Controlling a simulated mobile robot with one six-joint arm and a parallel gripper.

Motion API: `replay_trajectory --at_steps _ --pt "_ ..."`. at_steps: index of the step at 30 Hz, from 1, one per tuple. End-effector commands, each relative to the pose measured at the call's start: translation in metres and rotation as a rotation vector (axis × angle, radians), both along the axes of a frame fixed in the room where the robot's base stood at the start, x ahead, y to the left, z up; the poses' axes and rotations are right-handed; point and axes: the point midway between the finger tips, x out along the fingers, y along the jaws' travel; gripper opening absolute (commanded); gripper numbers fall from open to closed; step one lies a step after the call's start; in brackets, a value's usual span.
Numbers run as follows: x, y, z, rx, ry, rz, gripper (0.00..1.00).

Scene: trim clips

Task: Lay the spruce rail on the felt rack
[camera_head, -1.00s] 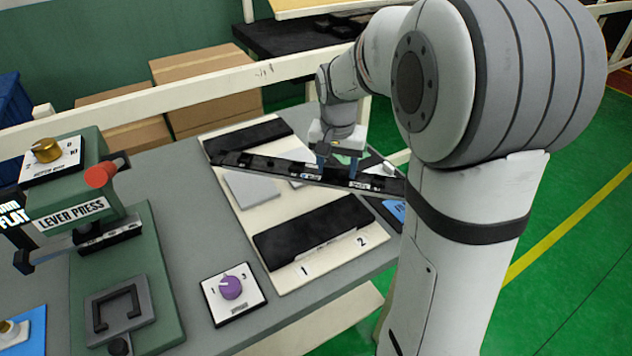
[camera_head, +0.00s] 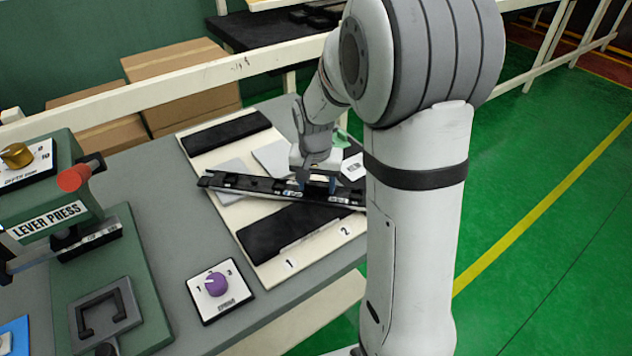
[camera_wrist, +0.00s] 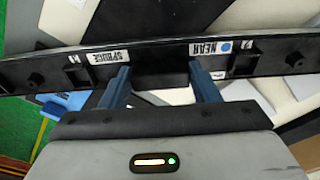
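The spruce rail (camera_head: 250,185) is a long black strip with small clips and white labels. In the wrist view the rail (camera_wrist: 160,68) crosses the picture, with labels reading SPRUCE and NEAR. My gripper (camera_head: 316,184) has its blue fingers at the rail; in the wrist view the fingers (camera_wrist: 158,78) meet its edge on either side of a dark middle part. It appears closed on the rail, which looks held over the rack. The felt rack (camera_head: 262,266) is a cream board with two black felt strips, a far one (camera_head: 226,133) and a near one (camera_head: 290,228), and numbers 1 and 2.
A green lever press (camera_head: 130,290) stands at the left. A purple dial box (camera_head: 219,289) sits in front of the rack. Grey plates (camera_head: 272,158) lie on the rack between the strips. A cream rail (camera_head: 170,87) and cardboard boxes (camera_head: 185,75) are behind the table.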

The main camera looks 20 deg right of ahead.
Motion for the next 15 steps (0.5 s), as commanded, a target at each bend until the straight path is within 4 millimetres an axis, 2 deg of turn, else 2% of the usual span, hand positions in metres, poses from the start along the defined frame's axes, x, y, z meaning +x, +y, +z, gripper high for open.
replay_trajectory --at_steps 1,7,15 --pt "-0.0001 0.0002 0.0001 0.000 0.000 0.000 0.60" --pt "-0.0001 0.0004 0.0002 0.000 0.001 0.001 0.76" --pt "-0.0001 0.0006 0.0024 0.000 0.000 0.001 0.76"
